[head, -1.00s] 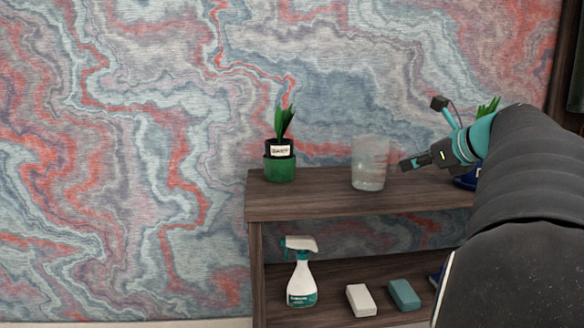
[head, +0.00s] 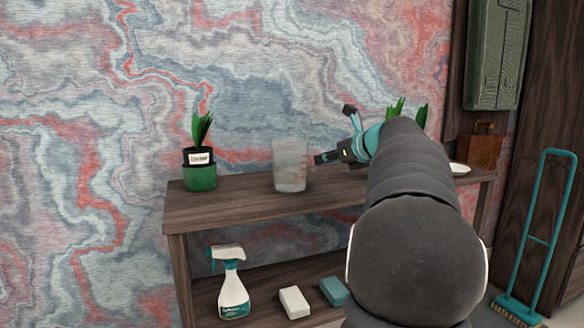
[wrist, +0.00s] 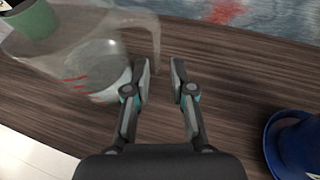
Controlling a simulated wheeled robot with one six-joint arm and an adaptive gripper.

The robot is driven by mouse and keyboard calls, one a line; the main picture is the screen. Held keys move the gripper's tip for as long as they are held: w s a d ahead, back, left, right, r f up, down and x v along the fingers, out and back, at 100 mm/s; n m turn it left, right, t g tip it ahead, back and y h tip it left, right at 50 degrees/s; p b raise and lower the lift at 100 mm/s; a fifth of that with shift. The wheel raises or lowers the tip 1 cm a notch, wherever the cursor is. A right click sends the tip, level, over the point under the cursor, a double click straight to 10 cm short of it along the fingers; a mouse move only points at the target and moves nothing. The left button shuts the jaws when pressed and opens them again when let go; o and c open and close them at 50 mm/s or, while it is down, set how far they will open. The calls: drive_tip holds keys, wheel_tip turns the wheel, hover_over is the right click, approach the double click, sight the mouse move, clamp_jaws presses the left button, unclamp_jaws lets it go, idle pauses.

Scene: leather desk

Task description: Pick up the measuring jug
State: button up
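The measuring jug (head: 290,166) is clear and stands upright on the top shelf of the wooden unit. In the wrist view the jug (wrist: 88,62) is at the upper left, with red marks on its side and its handle towards my gripper. In the head view my gripper (head: 322,158) is just right of the jug.
A potted plant in a green pot (head: 200,178) stands left of the jug. A blue pot (wrist: 298,145) is right of my gripper. The lower shelf holds a spray bottle (head: 232,284), a white block (head: 294,302) and a teal block (head: 334,291). A broom (head: 540,240) stands at far right.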

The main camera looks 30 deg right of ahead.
sight(314, 170)
drive_tip(key=x, duration=0.5)
drive_tip(key=shift+a+r+b, duration=0.1)
drive_tip(key=shift+a+b, duration=0.05)
drive_tip(key=shift+b, duration=0.2)
clamp_jaws()
